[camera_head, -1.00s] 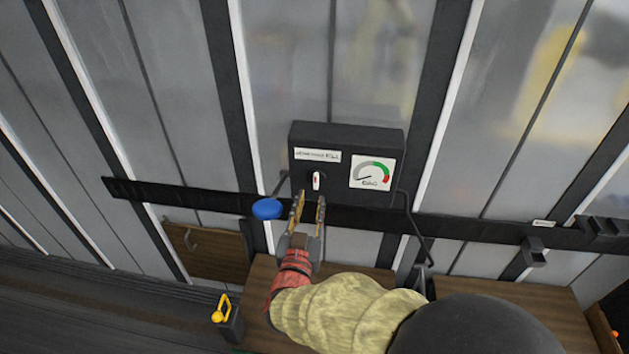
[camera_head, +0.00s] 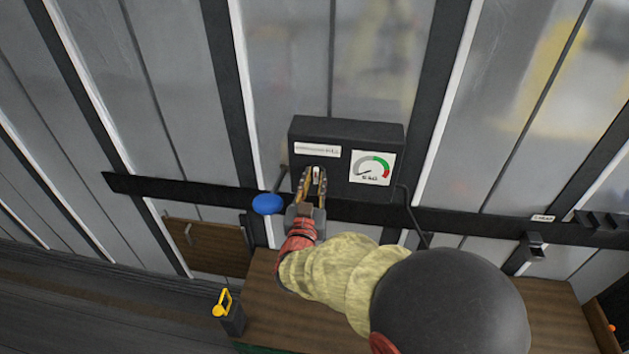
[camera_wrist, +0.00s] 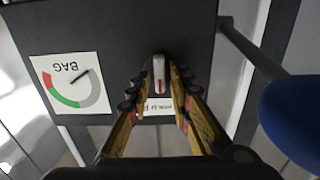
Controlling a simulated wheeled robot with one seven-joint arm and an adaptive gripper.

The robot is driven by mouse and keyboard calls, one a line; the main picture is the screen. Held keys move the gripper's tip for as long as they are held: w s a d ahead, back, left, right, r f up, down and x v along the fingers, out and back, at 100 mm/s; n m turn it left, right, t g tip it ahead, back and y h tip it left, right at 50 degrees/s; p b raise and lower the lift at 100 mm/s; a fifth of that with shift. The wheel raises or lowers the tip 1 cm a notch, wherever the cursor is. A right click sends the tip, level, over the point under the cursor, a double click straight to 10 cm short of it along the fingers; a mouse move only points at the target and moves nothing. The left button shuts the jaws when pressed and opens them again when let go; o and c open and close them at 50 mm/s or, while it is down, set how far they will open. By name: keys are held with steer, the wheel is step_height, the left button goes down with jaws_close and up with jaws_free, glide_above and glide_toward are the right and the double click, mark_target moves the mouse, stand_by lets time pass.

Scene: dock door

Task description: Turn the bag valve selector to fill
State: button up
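The dark valve box (camera_head: 345,131) is fixed to the wall rail. Its selector (camera_wrist: 159,75) is a small knob with a light face and a red mark, standing roughly in line with the fingers in the wrist view. My gripper (camera_head: 314,174) is open, with one finger on each side of the selector; I cannot tell whether either touches it. The selector's top shows in the head view (camera_head: 316,172). A white label (camera_head: 317,149) sits above it, its words too small to read surely. The BAG gauge (camera_head: 373,168) has its needle pointing lower left, outside the green.
A blue round knob (camera_head: 267,204) sits just left of my gripper, also close at the right in the wrist view (camera_wrist: 292,115). A wooden bench (camera_head: 262,310) lies below. A yellow-handled dark block (camera_head: 230,314) stands at its left.

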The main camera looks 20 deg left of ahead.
jaws_close()
steer(key=shift+f+m+b, duration=0.15)
steer(key=shift+m+b, duration=0.15)
steer(key=shift+b, duration=0.3)
steer(key=shift+f+m+b, duration=0.1)
steer(key=shift+m+b, duration=0.4)
steer(key=shift+b, duration=0.5)
steer(key=m+b, duration=0.3)
steer(key=b, duration=0.2)
steer(key=shift+d+f, duration=0.1)
steer(key=m+b, duration=0.3)
steer(key=b, duration=0.1)
steer(key=shift+d+m+b, duration=0.1)
steer(key=shift+m+b, duration=1)
steer(key=shift+b, duration=0.3)
steer(key=shift+r, duration=0.2)
